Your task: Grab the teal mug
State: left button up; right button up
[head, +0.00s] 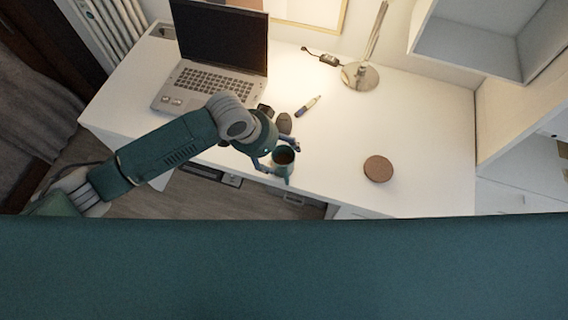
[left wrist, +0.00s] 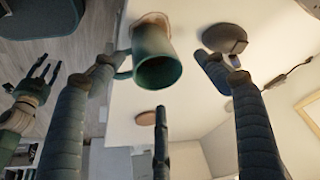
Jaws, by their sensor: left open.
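A laptop (head: 215,80) stands at the back left of the desk. A dark mouse (head: 284,122) and a marker (head: 308,106) lie behind the mug. A round brown coaster (head: 378,168) lies to its right. A lamp base (head: 360,76) is at the back. Desk between coaster and lamp is clear.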

aim_at(282, 155)
pick_arm(q)
jog(key=shift+s+p+x, duration=0.1)
jog(key=shift+p+x, duration=0.05)
jog(key=shift+x, duration=0.8)
jog(key=shift+s+p+x, duration=0.15)
jog(key=shift+x, duration=0.8)
jog(key=c, duration=1.2)
jog(key=shift+d, duration=0.1)
jog(key=shift+c, duration=1.3)
jog(key=shift+w+r, duration=0.1)
